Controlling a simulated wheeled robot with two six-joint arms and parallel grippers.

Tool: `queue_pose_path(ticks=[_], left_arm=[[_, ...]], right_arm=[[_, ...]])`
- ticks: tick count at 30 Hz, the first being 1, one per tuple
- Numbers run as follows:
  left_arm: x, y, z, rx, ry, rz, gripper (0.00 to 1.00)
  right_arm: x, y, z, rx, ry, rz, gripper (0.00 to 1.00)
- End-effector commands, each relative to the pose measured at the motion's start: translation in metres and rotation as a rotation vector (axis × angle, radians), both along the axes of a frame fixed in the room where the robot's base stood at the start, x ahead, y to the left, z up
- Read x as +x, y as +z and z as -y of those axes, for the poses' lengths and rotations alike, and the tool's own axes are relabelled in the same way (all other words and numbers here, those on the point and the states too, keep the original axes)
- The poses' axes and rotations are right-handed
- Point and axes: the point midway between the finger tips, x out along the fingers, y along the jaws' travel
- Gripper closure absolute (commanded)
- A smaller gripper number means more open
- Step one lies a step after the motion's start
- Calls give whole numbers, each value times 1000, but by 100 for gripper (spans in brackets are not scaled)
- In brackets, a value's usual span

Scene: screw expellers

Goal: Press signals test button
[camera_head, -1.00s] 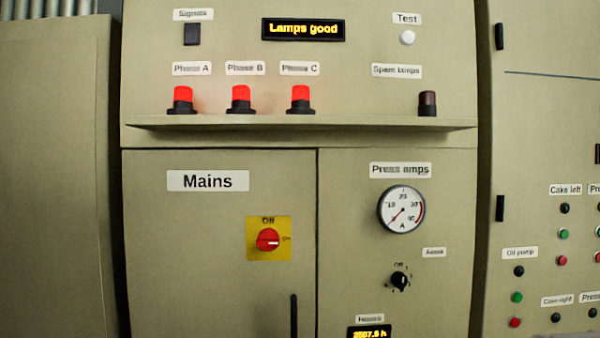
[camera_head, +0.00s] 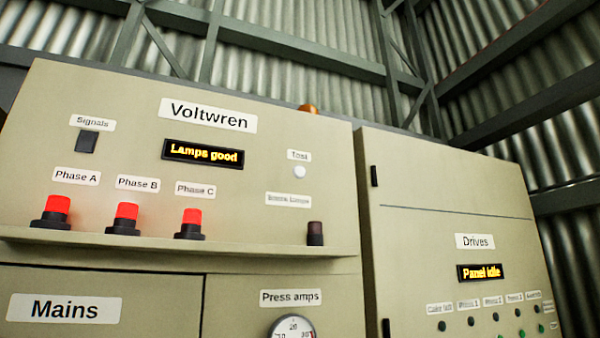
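The white round test button (camera_head: 299,172) sits under the "Test" label on the upper right of the Voltwren cabinet (camera_head: 250,225). The dark signals switch (camera_head: 87,142) sits under the "Signals" label at the upper left. The display (camera_head: 203,153) between them reads "Lamps good". The red phase A lamp (camera_head: 57,205), phase B lamp (camera_head: 127,212) and phase C lamp (camera_head: 191,218) are lit on the ledge. A dark, unlit lamp (camera_head: 315,232) stands below the spare lamps label. Neither of my grippers is in view.
A ledge (camera_head: 180,247) juts out below the lamps. The drives cabinet (camera_head: 440,190) stands to the right, its display (camera_head: 480,272) reading "Panel idle". An orange beacon (camera_head: 309,108) shows on top of the Voltwren cabinet. Corrugated walls and steel beams rise behind.

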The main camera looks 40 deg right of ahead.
Motion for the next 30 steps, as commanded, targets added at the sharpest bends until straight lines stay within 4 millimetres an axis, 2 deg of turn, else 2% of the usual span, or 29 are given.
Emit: queue_pose_path(ticks=[14,15,17,18,20,30], left_arm=[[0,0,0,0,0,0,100],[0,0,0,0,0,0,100],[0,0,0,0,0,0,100],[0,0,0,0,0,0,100],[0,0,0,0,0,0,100],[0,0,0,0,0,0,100]], right_arm=[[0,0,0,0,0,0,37],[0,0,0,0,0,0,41],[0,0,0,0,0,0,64],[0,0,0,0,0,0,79],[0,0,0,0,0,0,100],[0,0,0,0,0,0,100]])
